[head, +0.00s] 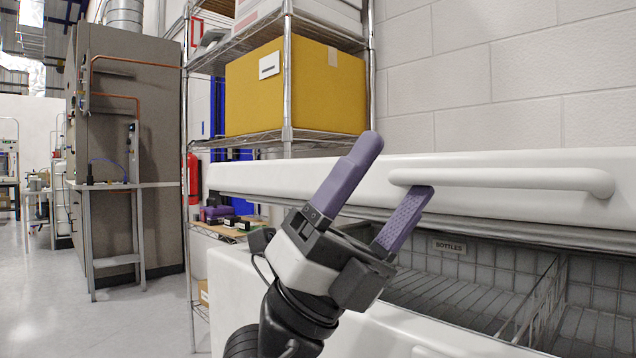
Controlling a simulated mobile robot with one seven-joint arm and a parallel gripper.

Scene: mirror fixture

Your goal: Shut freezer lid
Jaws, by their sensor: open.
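The white freezer lid (310,180) is raised partway above the freezer body (240,290), leaving a gap between them. A white bar handle (520,180) runs along the lid's front. My gripper (382,175) points up in front of the lid with its two purple fingers apart and nothing between them. The right fingertip overlaps the left end of the handle in the picture; I cannot tell whether it touches. The fingers hide part of the lid's front edge.
Inside the freezer are wire baskets (480,295) and a "BOTTLES" label (450,247). A wire shelf rack with a yellow box (295,85) stands behind, against a white block wall (510,70). Open floor (130,320) lies to the left.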

